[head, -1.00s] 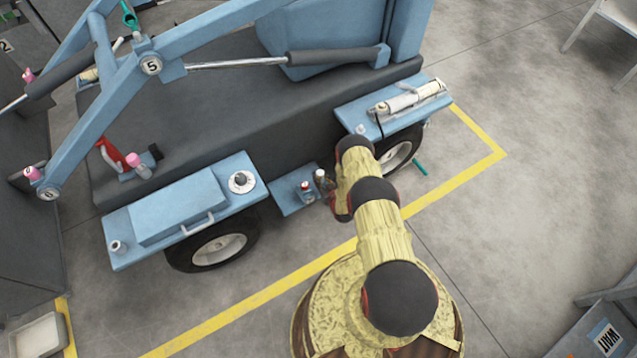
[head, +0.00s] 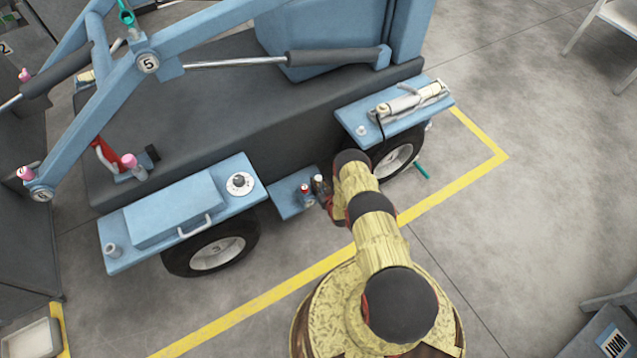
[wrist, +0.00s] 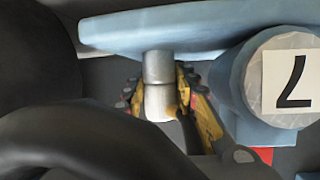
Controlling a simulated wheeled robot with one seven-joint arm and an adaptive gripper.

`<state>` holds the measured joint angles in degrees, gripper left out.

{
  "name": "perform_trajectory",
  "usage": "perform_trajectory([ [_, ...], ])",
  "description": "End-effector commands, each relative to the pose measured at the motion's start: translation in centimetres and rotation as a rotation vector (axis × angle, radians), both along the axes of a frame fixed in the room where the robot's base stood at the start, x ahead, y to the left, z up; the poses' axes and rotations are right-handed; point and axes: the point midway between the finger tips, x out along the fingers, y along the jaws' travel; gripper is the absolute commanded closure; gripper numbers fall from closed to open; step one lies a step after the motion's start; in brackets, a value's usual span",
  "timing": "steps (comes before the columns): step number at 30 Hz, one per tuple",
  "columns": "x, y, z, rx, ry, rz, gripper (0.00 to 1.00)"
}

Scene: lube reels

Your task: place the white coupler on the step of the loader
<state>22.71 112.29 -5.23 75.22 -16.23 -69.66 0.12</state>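The white coupler (wrist: 159,100) is a short pale cylinder between the two fingers of my gripper (wrist: 162,88) in the wrist view. The fingers flank it closely on both sides and look shut on it. Its far end meets or overlaps a grey metal cylinder near a light blue surface (wrist: 200,28); I cannot tell whether they touch. In the head view my gripper (head: 326,190) is at the right end of the low blue step (head: 285,201) between the wheels. A pale top shows there, with the rest hidden by the gripper.
A small red-capped item (head: 305,190) stands on the step, close to my gripper. The left fender (head: 140,250) and right fender (head: 365,128) flank the step. The step's left part is clear.

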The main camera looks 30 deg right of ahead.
Motion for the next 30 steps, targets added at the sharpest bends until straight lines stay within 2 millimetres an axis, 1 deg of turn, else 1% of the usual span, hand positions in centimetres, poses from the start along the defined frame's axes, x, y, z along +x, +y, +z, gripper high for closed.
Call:
perform_trajectory([
  [1, 0.0, 0.0, 0.0, 0.0, 0.0, 0.0, 0.68],
  [8, 0.0, 0.0, 0.0, 0.0, 0.0, 0.0, 0.55],
  [19, 0.0, 0.0, 0.3, 0.0, -0.001, 0.0, 0.55],
  [23, -1.6, 0.1, 1.0, 0.001, 0.003, -0.001, 0.55],
  [26, -3.3, 0.3, 2.0, 0.001, 0.003, -0.003, 0.55],
  [30, -6.1, 0.6, 3.2, 0.001, 0.002, -0.001, 0.55],
])
